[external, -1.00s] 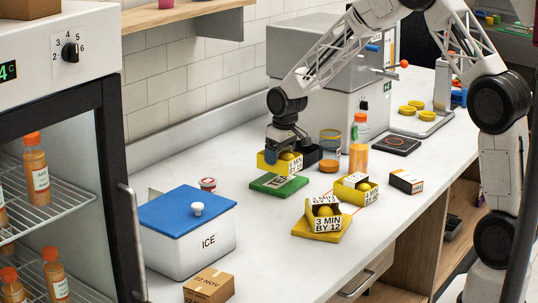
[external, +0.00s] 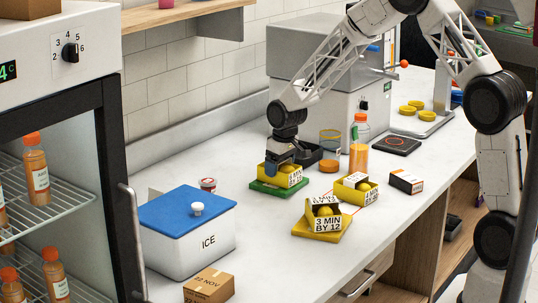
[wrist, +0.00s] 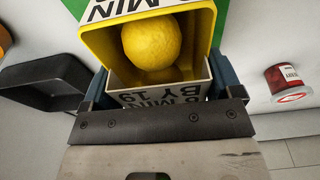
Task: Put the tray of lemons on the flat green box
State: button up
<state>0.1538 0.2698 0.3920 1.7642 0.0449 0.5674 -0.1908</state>
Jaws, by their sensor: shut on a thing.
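A yellow tray of lemons (external: 285,178) with a white printed label sits over the flat green box (external: 262,187); I cannot tell whether it touches it. My gripper (external: 279,158) is above the tray and shut on it. In the wrist view, the tray (wrist: 91,46) stands between my gripper's blue fingers (wrist: 156,88), with a lemon (wrist: 151,42) inside. Part of the green box (wrist: 72,8) shows beyond it. Most of the green box's top is hidden by the tray.
A second lemon tray (external: 352,195) stands to the right. Another on a yellow box (external: 318,233) is nearer the front. A black bin (external: 309,153) and orange bottle (external: 359,152) stand behind. The blue-lidded ice box (external: 187,238) is at left.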

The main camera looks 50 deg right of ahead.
aim_at(284, 161)
jog(key=o, duration=0.8)
jog(key=r, duration=0.4)
jog(key=s+r, duration=0.1)
jog(key=r, duration=0.7)
jog(key=shift+s+r, duration=0.1)
jog(key=shift+s, duration=0.3)
